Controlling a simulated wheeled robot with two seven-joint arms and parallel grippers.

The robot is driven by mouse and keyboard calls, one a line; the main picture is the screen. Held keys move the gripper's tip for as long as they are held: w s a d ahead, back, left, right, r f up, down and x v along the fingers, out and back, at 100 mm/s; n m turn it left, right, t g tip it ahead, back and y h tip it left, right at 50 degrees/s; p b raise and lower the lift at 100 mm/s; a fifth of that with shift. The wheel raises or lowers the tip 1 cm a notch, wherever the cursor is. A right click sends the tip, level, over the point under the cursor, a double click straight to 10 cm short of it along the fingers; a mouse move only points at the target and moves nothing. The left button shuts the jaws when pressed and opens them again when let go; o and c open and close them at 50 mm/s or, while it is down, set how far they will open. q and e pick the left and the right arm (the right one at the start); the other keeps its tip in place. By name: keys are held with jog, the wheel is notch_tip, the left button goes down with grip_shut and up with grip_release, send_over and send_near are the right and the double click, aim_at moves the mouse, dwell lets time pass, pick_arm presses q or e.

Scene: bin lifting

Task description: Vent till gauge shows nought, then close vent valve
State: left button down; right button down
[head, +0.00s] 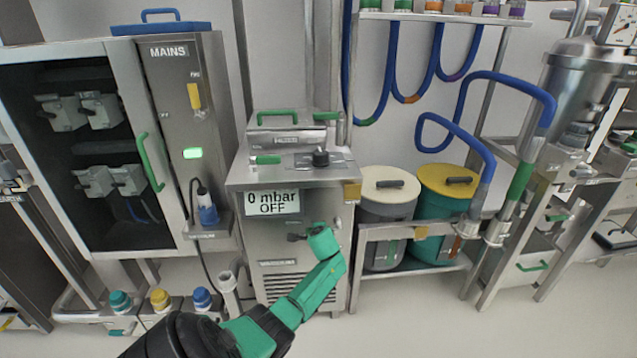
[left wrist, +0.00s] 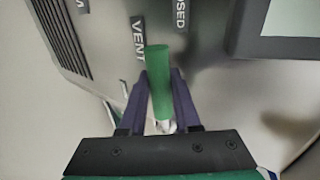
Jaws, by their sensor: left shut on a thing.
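The gauge display (head: 272,203) on the steel cabinet front reads "0 mbar OFF". My left gripper (head: 299,237) is at the cabinet front, below and right of the display; the hand hides most of the vent valve in the head view. In the left wrist view, the green vent valve handle (left wrist: 158,62) stands between the fingers of my left gripper (left wrist: 160,84), which are shut on it. The word "VENT" is beside the handle, and a label ending "OSED" is farther up. I cannot tell the valve's exact setting. My right gripper is not in view.
A "MAINS" cabinet (head: 180,110) with a lit green lamp stands at the left. A grey drum (head: 386,205) and a green drum with a yellow lid (head: 440,212) sit on a low rack at the right. Blue hoses (head: 508,82) hang above them.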

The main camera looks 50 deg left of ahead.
pick_arm(q)
jog(key=shift+r, duration=0.2)
dwell(0.4)
jog(key=c, duration=0.9)
grip_release()
jog(key=shift+s+d+r+p, duration=0.1)
jog(key=shift+d+r+p, duration=0.15)
jog(key=shift+p, duration=0.15)
jog(key=p+v, duration=0.4)
jog(key=v, duration=0.9)
jog(key=shift+s+d+r, duration=0.1)
jog(key=shift+d, duration=0.3)
